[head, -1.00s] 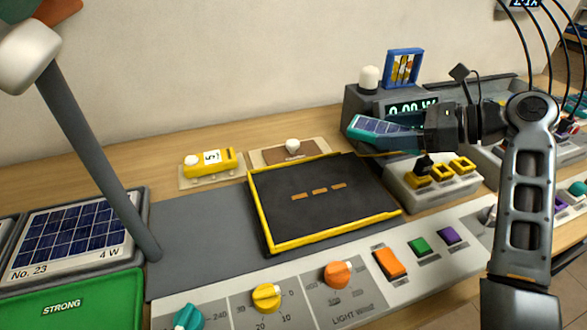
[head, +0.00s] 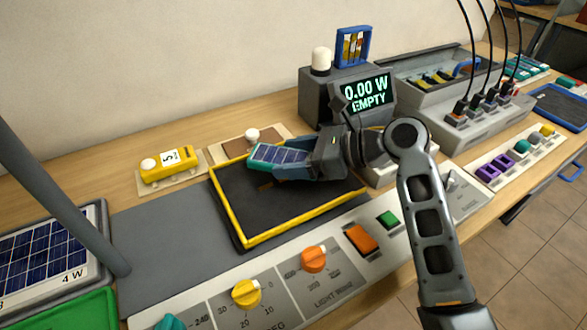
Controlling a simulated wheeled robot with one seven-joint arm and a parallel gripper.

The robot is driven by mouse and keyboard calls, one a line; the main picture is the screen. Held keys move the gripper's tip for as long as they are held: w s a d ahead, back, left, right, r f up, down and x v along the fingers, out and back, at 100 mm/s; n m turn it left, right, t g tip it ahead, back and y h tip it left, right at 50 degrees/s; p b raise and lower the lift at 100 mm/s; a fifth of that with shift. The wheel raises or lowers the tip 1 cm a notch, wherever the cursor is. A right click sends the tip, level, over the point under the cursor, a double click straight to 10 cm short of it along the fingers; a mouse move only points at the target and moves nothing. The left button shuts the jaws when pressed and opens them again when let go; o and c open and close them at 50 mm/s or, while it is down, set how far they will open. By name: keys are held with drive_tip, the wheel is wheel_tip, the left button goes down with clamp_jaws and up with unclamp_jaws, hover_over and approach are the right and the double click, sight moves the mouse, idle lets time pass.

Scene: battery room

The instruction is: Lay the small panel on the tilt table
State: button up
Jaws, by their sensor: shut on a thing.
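The small panel (head: 278,155) is a blue solar panel with a teal edge. My gripper (head: 305,162) is shut on its right end and holds it over the far part of the tilt table. The tilt table (head: 262,218) is a dark plate with a raised yellow rim. The panel and gripper hide part of its far side and most of its orange marks. I cannot tell whether the panel touches the plate; it looks a little above it.
A meter (head: 367,95) reads "0.00 W EMPTY". A control strip with a yellow knob (head: 246,294), an orange knob (head: 314,259) and an orange button (head: 361,240) runs in front. A larger solar panel (head: 45,255) lies at left.

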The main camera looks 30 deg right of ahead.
wheel_tip(320, 180, down, 4)
drive_tip(key=shift+r, duration=0.15)
drive_tip(key=o, duration=1.2)
drive_tip(key=shift+c, duration=0.2)
drive_tip(key=v, duration=1.2)
